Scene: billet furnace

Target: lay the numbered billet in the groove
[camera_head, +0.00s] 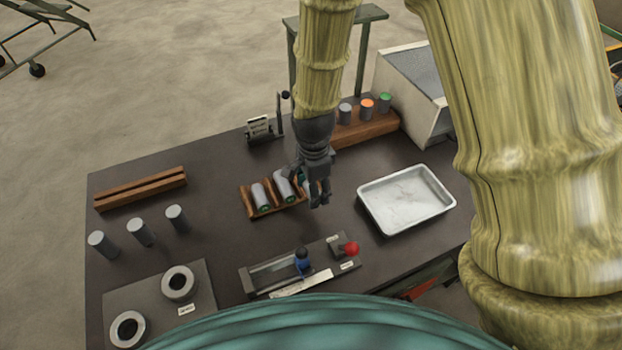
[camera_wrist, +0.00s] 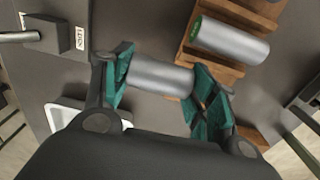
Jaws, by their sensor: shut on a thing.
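My gripper (camera_head: 319,200) is shut on a grey billet (camera_wrist: 160,76), held crosswise between the teal finger pads in the wrist view. No number can be read on it. My gripper hangs at the right end of a wooden grooved rack (camera_head: 274,211), also at the right of the wrist view (camera_wrist: 222,73). Two grey billets (camera_head: 261,196) (camera_head: 284,184) with green ends lie in the rack in the head view. One lying billet (camera_wrist: 229,40) shows there in the wrist view. My gripper hides the rack's right end. A long wooden block with a groove (camera_head: 140,188) lies at the table's left.
Three grey cylinders (camera_head: 141,232) stand at the left, near two rings (camera_head: 178,282) on a plate. A white tray (camera_head: 407,198) lies right of my gripper. A fixture with a red knob (camera_head: 351,248) is in front. A wooden stand (camera_head: 365,130) with colour-topped cylinders is behind.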

